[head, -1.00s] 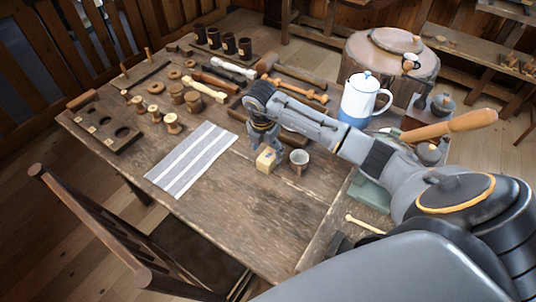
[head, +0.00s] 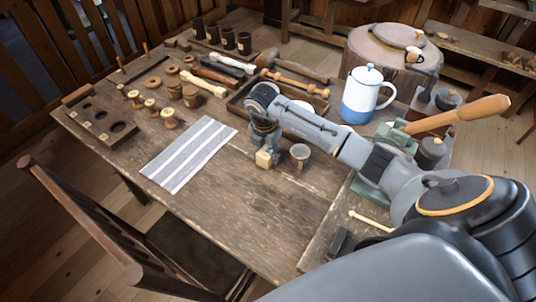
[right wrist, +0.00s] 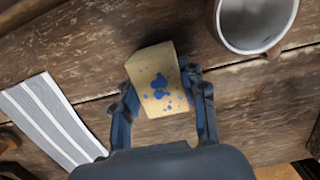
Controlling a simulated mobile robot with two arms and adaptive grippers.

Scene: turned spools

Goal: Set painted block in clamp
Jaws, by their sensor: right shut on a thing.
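The painted block (head: 264,159) is a small pale wooden block near the middle of the table. In the right wrist view the block (right wrist: 155,82) shows blue paint spots on its upper face. My right gripper (head: 266,150) points down and is shut on the block; its two fingers (right wrist: 163,90) stand on either side of it. I cannot tell whether the block touches the table. A green metal piece (head: 370,192), perhaps the clamp, sits at the table's right side, partly hidden by my right arm. My left gripper is out of view.
A striped cloth (head: 189,155) lies to the left. A white and blue pitcher (head: 366,95), a shallow tray (head: 240,104) and turned wooden pieces fill the back.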

